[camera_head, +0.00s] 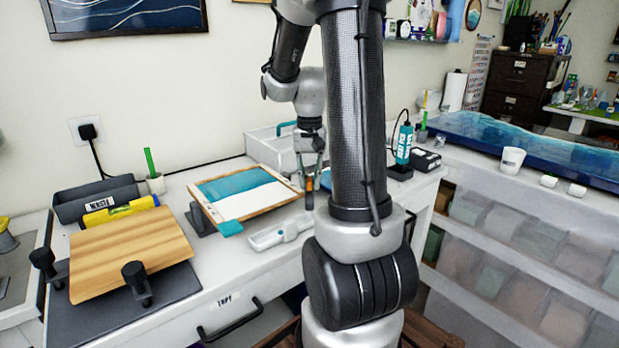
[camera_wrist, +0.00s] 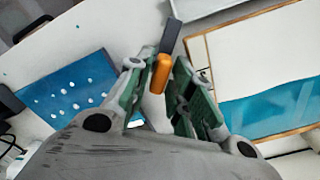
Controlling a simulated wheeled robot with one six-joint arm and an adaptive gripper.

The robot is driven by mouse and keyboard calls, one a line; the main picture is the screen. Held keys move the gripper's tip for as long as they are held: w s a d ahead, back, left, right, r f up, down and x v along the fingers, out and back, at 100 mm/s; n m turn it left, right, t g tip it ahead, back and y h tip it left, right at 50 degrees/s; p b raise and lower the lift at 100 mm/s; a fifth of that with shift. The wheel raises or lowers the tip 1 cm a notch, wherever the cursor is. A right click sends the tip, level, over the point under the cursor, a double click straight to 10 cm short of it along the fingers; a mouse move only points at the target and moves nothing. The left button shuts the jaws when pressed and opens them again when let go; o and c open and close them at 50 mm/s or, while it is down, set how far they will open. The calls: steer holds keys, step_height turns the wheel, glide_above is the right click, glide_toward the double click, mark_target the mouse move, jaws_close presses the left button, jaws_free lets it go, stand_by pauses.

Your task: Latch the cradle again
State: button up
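A cradle holds a wood-framed panel with teal and white areas (camera_head: 240,193), tilted on the bench. In the wrist view part of the wooden frame (camera_wrist: 204,70) shows at the right. An orange lever (camera_wrist: 161,73), seemingly the latch, sits by a dark grey bar (camera_wrist: 171,36) beside the frame. My gripper (camera_head: 310,188) points down at the cradle's right side. In the wrist view my gripper (camera_wrist: 163,88) has its green-sided fingers apart, with the orange lever between them. I cannot tell whether either finger touches it. The lever's lower end is partly hidden.
A blue panel with white dots (camera_wrist: 68,92) lies left in the wrist view. A white tray (camera_head: 268,146) stands behind.

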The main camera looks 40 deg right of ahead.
mark_target(309, 179)
steer(key=shift+r, duration=4)
steer(key=shift+a, duration=0.1)
